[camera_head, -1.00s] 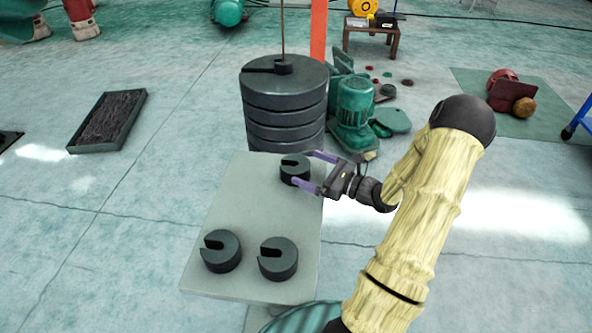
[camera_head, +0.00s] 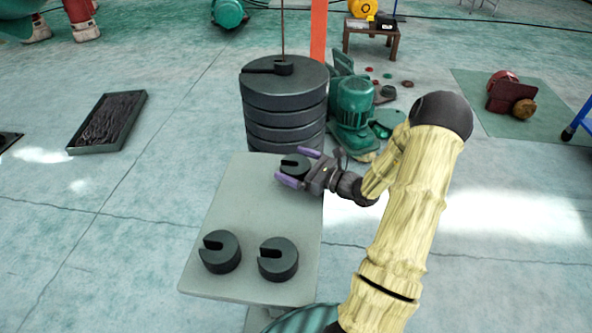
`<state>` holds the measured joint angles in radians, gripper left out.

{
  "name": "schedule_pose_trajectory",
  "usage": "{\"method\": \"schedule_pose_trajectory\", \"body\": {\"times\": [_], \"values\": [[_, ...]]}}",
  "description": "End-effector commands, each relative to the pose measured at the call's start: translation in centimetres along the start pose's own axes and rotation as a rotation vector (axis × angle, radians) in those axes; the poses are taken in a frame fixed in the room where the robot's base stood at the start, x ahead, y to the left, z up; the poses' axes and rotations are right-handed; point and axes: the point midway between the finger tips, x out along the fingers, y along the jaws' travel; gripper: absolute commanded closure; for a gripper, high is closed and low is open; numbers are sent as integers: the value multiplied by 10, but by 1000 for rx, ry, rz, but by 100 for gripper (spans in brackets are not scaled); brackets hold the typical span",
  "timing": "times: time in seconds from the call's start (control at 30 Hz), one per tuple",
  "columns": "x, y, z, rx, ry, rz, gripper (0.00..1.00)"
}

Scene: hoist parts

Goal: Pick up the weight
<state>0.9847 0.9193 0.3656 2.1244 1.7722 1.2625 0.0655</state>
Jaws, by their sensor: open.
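Three dark slotted weights are on a light grey table (camera_head: 225,205). The far weight (camera_head: 294,163) sits near the table's far right corner. My gripper (camera_head: 301,168) is open, with its purple fingers on either side of this far weight, one behind it and one in front. The fingers and palm hide part of it, and I cannot tell whether they touch it. The near left weight (camera_head: 222,254) and the near right weight (camera_head: 279,262) stand apart at the near end of the table, slots facing left.
A tall stack of large dark slotted discs (camera_head: 285,105) on a rod stands just behind the table. A green motor (camera_head: 354,112) is right of it, beside an orange post (camera_head: 318,32). A black tray (camera_head: 108,120) lies on the floor at left. The table's middle is clear.

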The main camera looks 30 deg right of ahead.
Motion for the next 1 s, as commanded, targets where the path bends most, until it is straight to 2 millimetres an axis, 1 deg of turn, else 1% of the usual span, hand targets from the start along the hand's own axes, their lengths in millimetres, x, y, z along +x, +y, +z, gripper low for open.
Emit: {"method": "schedule_pose_trajectory", "body": {"times": [0.13,0.17,0.2,0.27,0.3,0.47,0.5,0.57,0.6,0.63,0.87,1.0], "values": [[0,0,0,0,0,0,0],[0,0,0,0,0,0,4],[0,0,0,0,0,0,12],[0,0,0,0,0,0,24],[0,0,0,0,0,0,31],[0,0,0,0,0,0,63],[0,0,0,0,0,0,71],[0,0,0,0,0,1,82],[0,0,0,0,0,1,90],[1,0,4,-5,-9,2,91],[1,0,4,-5,-8,2,91],[1,0,11,-6,-9,2,91]]}}
